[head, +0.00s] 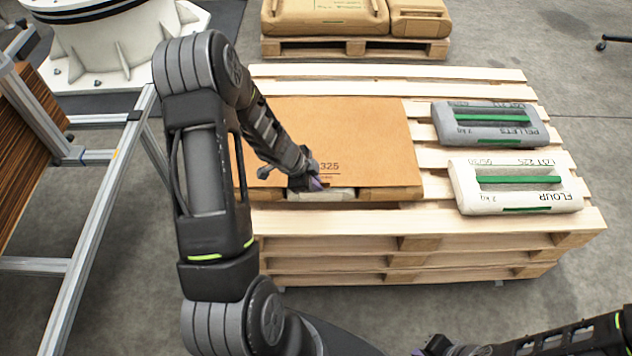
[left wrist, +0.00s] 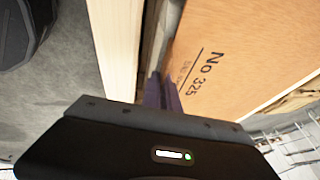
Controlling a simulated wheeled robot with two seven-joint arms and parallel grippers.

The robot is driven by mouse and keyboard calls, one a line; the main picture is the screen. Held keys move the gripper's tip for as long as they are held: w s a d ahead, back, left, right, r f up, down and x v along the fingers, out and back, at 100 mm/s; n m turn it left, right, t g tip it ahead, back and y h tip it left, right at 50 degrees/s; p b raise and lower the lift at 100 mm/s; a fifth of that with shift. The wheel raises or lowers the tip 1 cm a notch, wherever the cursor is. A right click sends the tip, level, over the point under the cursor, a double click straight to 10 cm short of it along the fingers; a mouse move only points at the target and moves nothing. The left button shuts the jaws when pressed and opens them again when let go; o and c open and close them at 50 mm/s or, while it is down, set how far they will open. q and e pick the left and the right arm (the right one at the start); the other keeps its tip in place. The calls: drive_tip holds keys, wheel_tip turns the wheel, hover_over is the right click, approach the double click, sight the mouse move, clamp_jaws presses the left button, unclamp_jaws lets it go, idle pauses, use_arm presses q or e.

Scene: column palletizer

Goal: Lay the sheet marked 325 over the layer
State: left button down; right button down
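The brown sheet marked 325 (head: 370,140) lies about flat on the left part of the pallet (head: 480,245), over bags whose ends show under its front edge. Its "No 325" print also shows in the left wrist view (left wrist: 225,65). My left gripper (head: 312,184) is at the sheet's front edge, beside the print. In the left wrist view its two purple fingers (left wrist: 162,92) are close together at that edge; whether they pinch it is unclear. My right gripper (head: 435,347) is low at the bottom edge of the head view, away from the sheet, its fingers unclear.
A grey pellets bag (head: 488,132) and a white flour bag (head: 515,196) lie uncovered on the pallet's right side. Another pallet (head: 345,48) with brown bags stands behind. A metal-framed rack (head: 95,235) with brown sheets is at left. A white round base (head: 125,40) stands behind it.

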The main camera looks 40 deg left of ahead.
use_arm(q)
drive_tip(key=shift+f, duration=0.1)
drive_tip(key=c, duration=1.5)
unclamp_jaws()
drive_tip(key=shift+c, duration=0.2)
drive_tip(key=p+v, duration=0.3)
drive_tip(key=v, duration=0.4)
drive_tip(key=shift+r+p, duration=0.4)
drive_tip(key=shift+s, duration=0.15)
